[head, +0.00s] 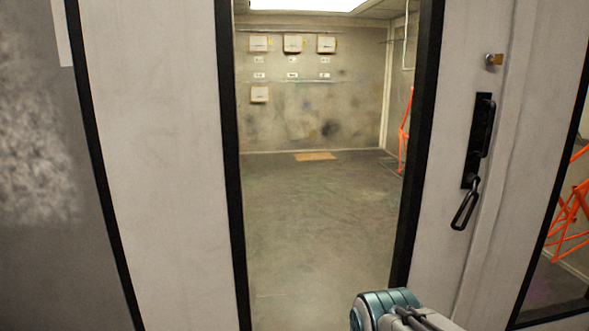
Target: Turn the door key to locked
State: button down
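A small brass-coloured key or lock piece (494,60) sticks out from the pale door panel at the upper right of the head view. Its exact turn is too small to tell. Below it is a black door handle (479,140) on a long upright plate, with a dark loop-shaped lever (465,205) hanging at its lower end. A teal and white part of my arm shows at the bottom edge, well below the handle and key. My gripper's fingers are not in view, and nothing of mine touches the key or handle.
A tall black-edged opening or glass pane, I cannot tell which, shows a grey room with a bare floor (320,220) and white wall boxes (293,44). An orange frame (570,215) shows at the far right. A pale panel (155,150) stands at left.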

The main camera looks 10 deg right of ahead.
aim_at(490, 60)
jog(key=i, duration=0.7)
jog(key=z, duration=1.5)
jog(key=k, duration=0.3)
jog(key=z, duration=0.35)
jog(key=i, duration=0.5)
jog(key=z, duration=0.15)
